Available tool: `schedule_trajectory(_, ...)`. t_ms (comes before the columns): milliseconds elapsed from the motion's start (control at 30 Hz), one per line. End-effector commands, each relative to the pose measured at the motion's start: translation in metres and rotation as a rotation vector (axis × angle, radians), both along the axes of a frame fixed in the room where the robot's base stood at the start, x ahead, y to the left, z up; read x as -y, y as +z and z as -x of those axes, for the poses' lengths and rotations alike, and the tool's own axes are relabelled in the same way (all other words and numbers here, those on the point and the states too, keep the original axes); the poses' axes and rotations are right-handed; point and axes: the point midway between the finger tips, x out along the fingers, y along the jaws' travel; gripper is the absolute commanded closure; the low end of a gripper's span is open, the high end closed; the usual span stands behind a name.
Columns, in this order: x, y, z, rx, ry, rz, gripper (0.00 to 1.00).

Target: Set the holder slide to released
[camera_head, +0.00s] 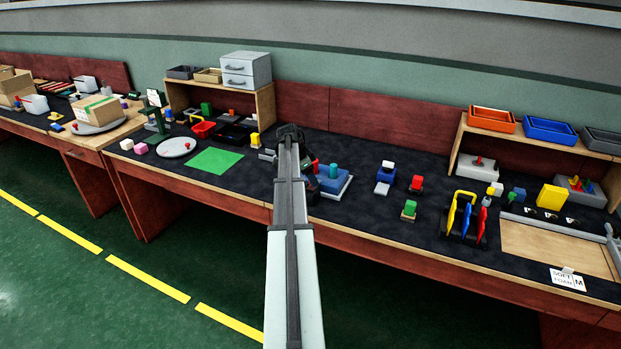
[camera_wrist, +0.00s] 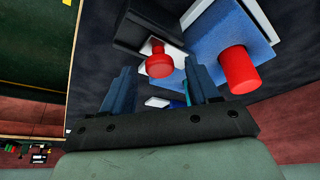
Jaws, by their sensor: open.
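In the wrist view, a red knob (camera_wrist: 160,62) stands on a small white plate at the edge of a black block (camera_wrist: 146,25). A blue block (camera_wrist: 213,55) with a thicker red cylinder (camera_wrist: 238,70) stands to the right. These look like parts of the holder; which one is the slide, and its setting, I cannot tell for sure. My gripper (camera_wrist: 160,70) is open, and the red knob appears between its fingers in the picture; I see no contact. In the head view, the blue fixture (camera_head: 331,183) on its pale base is partly hidden by my arm.
A green mat (camera_head: 215,161) and a white round plate (camera_head: 177,147) lie to the left. Small coloured blocks (camera_head: 385,177) stand to the right, then a yellow-handled rack (camera_head: 463,215) and a wooden tray (camera_head: 550,247). A shelf with drawers (camera_head: 246,70) stands behind.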

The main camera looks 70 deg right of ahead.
Motion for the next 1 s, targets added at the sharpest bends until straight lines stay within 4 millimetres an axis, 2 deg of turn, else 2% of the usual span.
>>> schedule_trajectory(400, 0.0017, -0.0056, 0.0016, 0.001, 0.0, 0.001, 0.4)
schedule_trajectory(1000, 0.0016, -0.0055, 0.0015, 0.0, 0.0, 0.0, 0.96)
